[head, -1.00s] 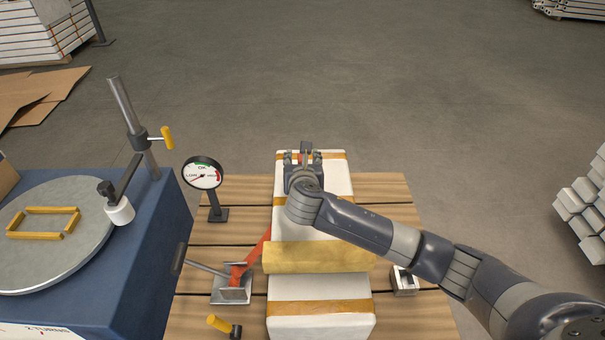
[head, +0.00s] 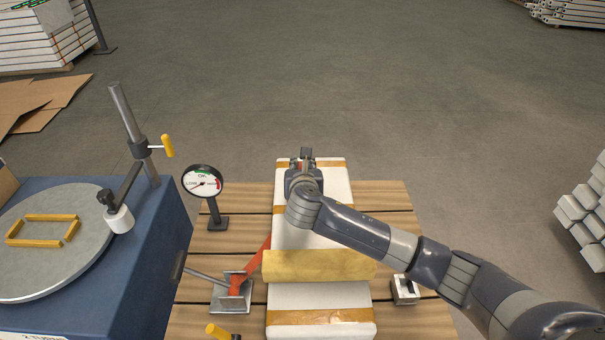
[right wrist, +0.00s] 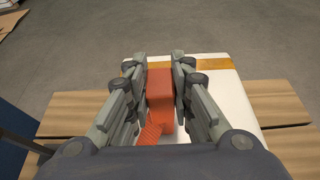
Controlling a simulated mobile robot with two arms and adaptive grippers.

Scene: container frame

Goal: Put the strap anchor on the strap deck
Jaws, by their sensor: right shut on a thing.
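My right gripper (head: 305,159) is over the far end of the long white box on the wooden deck (head: 387,205). In the right wrist view the gripper (right wrist: 159,63) is shut on an orange-red block (right wrist: 160,86), which I take to be the strap anchor. A red strap (right wrist: 153,131) runs from the block back toward the wrist. In the head view the strap (head: 257,260) rises from a metal ratchet (head: 231,293) to the box's left side, and the gripper mostly hides the block. Whether the block touches the box is unclear. My left gripper is not in view.
A yellow pad (head: 318,266) lies across the white box (head: 318,296). A small metal bracket (head: 404,289) sits on the deck at right. A dial gauge (head: 203,184) and a blue turntable machine (head: 150,240) stand at left.

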